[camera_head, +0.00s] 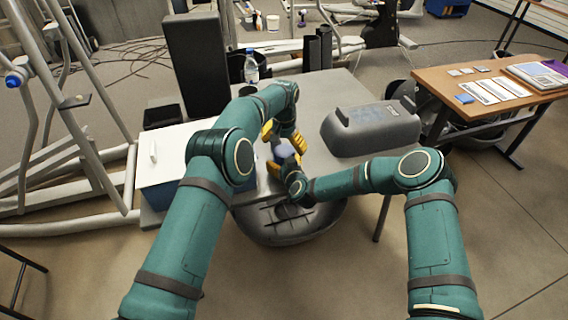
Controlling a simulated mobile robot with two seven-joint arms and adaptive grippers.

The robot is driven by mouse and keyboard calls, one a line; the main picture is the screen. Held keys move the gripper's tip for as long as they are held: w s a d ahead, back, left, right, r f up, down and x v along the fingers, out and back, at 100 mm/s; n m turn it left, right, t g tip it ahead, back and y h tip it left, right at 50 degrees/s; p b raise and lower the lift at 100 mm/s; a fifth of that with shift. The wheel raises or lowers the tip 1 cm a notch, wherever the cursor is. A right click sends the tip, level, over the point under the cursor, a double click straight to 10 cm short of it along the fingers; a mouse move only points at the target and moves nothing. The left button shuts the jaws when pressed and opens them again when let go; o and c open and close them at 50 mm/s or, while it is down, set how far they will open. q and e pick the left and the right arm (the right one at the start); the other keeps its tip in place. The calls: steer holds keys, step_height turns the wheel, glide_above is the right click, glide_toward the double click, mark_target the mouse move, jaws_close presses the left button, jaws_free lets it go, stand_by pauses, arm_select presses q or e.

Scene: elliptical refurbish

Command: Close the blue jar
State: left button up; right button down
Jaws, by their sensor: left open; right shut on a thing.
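The blue jar (285,151) is a small pale blue shape near the front edge of the grey table, between my two grippers. My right gripper (284,164) comes from the front right and is shut on the blue jar. My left gripper (283,140) reaches over from behind, with its yellow fingers spread on either side close to the jar. The fingers hide much of the jar, and I cannot make out a separate lid.
A white-lidded blue box (165,160) stands left on the grey table (315,90). A grey case (370,130) stands right. A water bottle (251,68), a black tray (162,116) and a tall black panel (198,62) are at the back left. A wooden table (490,92) stands far right.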

mark_target(284, 150)
arm_select(q)
steer(key=shift+r, duration=0.7)
steer(key=shift+s+r+n, duration=0.1)
steer(key=shift+s+n, duration=0.05)
steer(key=shift+n, duration=0.75)
steer(key=n, duration=0.1)
steer(key=r+n, duration=0.1)
steer(key=n, duration=0.1)
steer(key=shift+a, duration=0.1)
step_height(284, 150, up, 2)
steer(key=n, duration=0.4)
steer(key=shift+r, duration=0.15)
steer(key=shift+f, duration=4.05)
